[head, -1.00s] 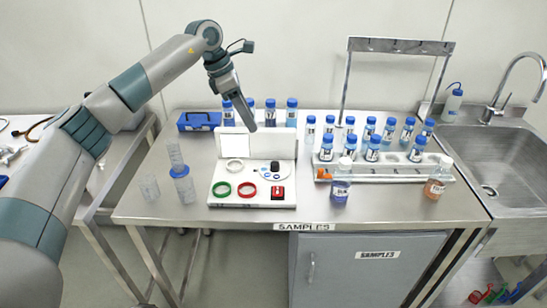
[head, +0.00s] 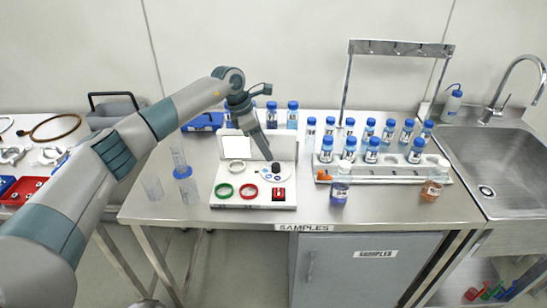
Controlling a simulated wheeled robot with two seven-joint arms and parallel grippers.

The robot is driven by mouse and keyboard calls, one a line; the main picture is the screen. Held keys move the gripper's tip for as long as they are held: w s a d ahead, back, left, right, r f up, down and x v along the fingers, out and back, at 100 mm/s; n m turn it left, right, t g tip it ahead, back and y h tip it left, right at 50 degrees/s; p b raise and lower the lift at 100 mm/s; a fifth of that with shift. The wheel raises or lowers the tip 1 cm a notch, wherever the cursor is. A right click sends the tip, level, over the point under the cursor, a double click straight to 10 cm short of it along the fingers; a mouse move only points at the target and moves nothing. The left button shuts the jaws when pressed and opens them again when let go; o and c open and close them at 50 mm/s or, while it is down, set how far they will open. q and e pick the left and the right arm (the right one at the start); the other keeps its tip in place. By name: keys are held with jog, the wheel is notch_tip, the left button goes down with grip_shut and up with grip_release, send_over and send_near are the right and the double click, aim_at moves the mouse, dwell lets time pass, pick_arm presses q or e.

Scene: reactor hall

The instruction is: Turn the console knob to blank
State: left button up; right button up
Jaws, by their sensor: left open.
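The white console (head: 225,200) stands on the steel table, with an upright back panel and a sloped front. Its dial (head: 268,177) is a pale disc with coloured marks at the right of the front; a small black knob (head: 276,167) shows at its upper edge. The knob's setting is too small to read. My left gripper (head: 267,157) is open and points down just above and left of the knob, apart from it as far as I can tell. The fingers hide part of the back panel. My right gripper is not in view.
The console also carries a green ring (head: 223,191), a red ring (head: 248,190) and a red switch (head: 278,194). Clear cylinders (head: 186,186) stand left of it. Blue-capped bottles and a rack (head: 395,178) stand right, beside the sink (head: 490,170).

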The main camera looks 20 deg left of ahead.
aim_at(275, 164)
pick_arm(q)
jog(key=p+x, duration=0.1)
jog(key=x, duration=0.4)
jog(key=shift+d+f+p, duration=0.15)
jog(key=shift+d+p, duration=0.05)
jog(key=shift+p, duration=0.15)
jog(key=shift+x, duration=0.8)
jog(key=c, duration=1.1)
